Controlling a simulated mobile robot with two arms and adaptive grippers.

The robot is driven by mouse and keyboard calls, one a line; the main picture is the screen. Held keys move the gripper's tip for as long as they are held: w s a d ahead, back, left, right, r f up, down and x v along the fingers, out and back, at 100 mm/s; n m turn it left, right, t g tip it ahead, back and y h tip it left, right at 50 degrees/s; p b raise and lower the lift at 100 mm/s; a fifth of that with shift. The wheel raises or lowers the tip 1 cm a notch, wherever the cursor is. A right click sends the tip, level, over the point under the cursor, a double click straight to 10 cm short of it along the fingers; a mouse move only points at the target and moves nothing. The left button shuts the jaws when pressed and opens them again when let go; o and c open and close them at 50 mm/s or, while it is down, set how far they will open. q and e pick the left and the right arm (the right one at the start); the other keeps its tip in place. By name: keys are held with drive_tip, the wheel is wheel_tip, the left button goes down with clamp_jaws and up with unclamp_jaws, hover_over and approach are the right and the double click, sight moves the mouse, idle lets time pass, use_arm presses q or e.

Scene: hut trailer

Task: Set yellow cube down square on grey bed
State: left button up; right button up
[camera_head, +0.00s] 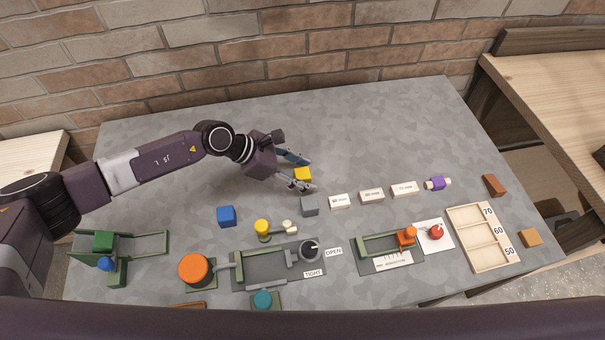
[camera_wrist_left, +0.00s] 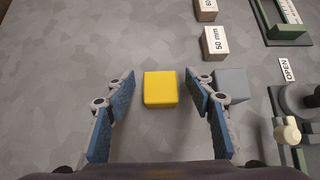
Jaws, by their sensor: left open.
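The yellow cube (camera_head: 302,174) sits on the grey table (camera_head: 370,125). My left gripper (camera_head: 301,169) is open with its blue-padded fingers around the cube. In the left wrist view the yellow cube (camera_wrist_left: 160,88) lies between the spread fingers of the left gripper (camera_wrist_left: 160,85), with a clear gap on both sides. A grey cube (camera_head: 309,206) stands just nearer than the yellow one; it also shows beyond the right finger in the left wrist view (camera_wrist_left: 233,83). Grey plates (camera_head: 240,279) lie under the green fixtures; I cannot tell which surface is the grey bed. My right gripper is not in view.
A blue cube (camera_head: 227,216) and a yellow-topped post (camera_head: 262,228) stand at the front. White-faced blocks (camera_head: 340,202) run to the right. A vise-like green fixture (camera_head: 265,265) and wooden tray (camera_head: 470,220) line the front. The back of the table is clear.

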use_arm(q)
drive_tip(key=c, duration=1.1)
drive_tip(key=shift+r, duration=0.15)
